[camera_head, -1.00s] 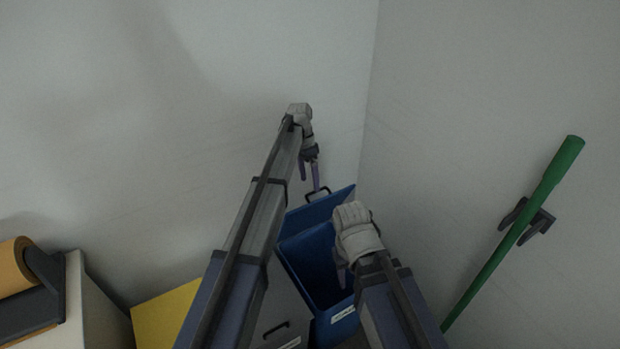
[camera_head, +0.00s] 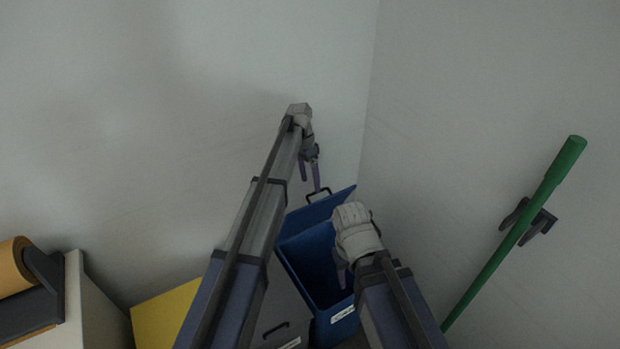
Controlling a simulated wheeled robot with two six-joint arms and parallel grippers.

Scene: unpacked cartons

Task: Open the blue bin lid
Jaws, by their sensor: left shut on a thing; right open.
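The blue bin (camera_head: 305,262) stands in the corner, with a white label on its front. Its blue lid (camera_head: 326,208) is up, tilted back at the far side, so the dark inside of the bin shows. The black lid handle (camera_head: 318,192) is at the lid's upper edge. My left gripper (camera_head: 310,172) reaches over from the left and is shut on the lid handle, with its purple fingers at it. My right gripper (camera_head: 342,272) is open and empty over the bin's opening; its wrist and arm hide part of the bin and most of its fingers.
A grey bin with a black handle (camera_head: 276,330) stands left of the blue bin, partly behind my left arm. A yellow panel (camera_head: 163,315) and a pale cabinet (camera_head: 95,305) are further left. A green pole (camera_head: 513,235) hangs in a black wall holder at right. Walls close the corner.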

